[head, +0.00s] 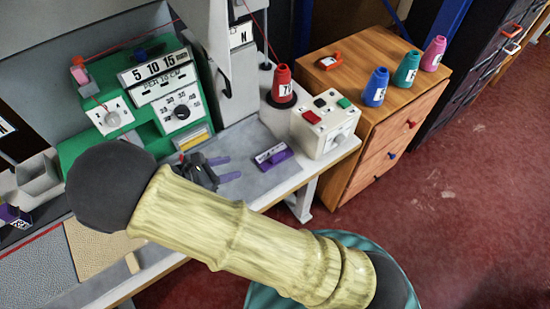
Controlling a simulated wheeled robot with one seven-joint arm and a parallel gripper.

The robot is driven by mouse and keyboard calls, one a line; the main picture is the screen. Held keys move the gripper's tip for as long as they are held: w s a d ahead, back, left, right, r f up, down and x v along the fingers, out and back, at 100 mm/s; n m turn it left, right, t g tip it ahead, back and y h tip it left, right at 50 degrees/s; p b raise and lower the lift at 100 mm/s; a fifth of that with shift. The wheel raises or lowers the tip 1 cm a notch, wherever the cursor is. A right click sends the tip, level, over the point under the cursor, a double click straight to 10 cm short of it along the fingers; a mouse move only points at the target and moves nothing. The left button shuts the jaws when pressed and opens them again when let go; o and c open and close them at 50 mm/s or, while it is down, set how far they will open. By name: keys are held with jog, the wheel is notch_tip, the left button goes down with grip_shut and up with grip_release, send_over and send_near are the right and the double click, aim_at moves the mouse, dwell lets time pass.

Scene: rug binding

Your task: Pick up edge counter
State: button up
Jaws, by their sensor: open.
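My gripper (224,168) reaches over the grey tabletop plate, its two purple-tipped fingers apart and nothing between them. Just right of the fingertips lies a small purple device (275,158) with a white labelled face; it may be the edge counter, but the label is too small to read. A gap shows between it and the fingers. A small red device (329,61) lies on the wooden cabinet; I cannot tell what it is. My forearm covers part of the table's front.
A white control box (325,128) with coloured buttons stands right of the purple device. A red cone spool (282,84) is behind. A green machine (92,148) with dials stands at the left. The wooden cabinet (385,120) holds blue, teal and pink cones.

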send_near(273, 157)
jog(key=x, duration=0.5)
jog(key=shift+f+p, duration=0.25)
jog(key=shift+p, duration=0.15)
jog(key=p+x, duration=0.1)
jog(key=x, duration=0.4)
jog(key=shift+d+r, duration=0.15)
jog(key=shift+c, duration=0.4)
grip_shut()
